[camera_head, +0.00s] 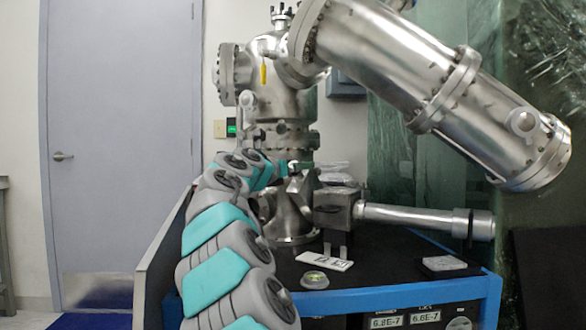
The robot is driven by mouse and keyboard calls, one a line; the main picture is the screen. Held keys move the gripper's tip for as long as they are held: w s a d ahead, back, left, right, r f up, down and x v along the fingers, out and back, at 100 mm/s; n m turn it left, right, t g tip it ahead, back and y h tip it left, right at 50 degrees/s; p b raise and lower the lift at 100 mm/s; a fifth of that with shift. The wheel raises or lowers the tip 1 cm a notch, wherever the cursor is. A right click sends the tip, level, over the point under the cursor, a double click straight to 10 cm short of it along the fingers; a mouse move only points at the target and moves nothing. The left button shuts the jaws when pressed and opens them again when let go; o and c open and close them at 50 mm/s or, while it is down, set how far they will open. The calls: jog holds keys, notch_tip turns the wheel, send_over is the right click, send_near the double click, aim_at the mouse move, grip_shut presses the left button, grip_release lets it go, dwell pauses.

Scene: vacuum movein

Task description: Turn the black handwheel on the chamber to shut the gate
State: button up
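The steel vacuum chamber (290,110) stands on the bench at the centre, with a vertical body and a large tube slanting down to the right. I cannot make out the black handwheel; my arm covers part of the chamber's lower front. My grey and teal arm rises from the bottom of the view and bends right at the chamber's lower body. My gripper (291,169) is at the arm's far end, in front of the chamber's lower column. It is small and partly hidden by the arm, so I cannot tell its fingers' state or whether it touches anything.
A grey block (337,208) with a horizontal steel tube (415,218) sits right of the column. A white plate (324,261), a small round dish (315,280) and a flat packet (443,264) lie on the black bench top (385,272). A grey door (118,130) is at left.

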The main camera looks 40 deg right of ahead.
jog(key=c, duration=1.4)
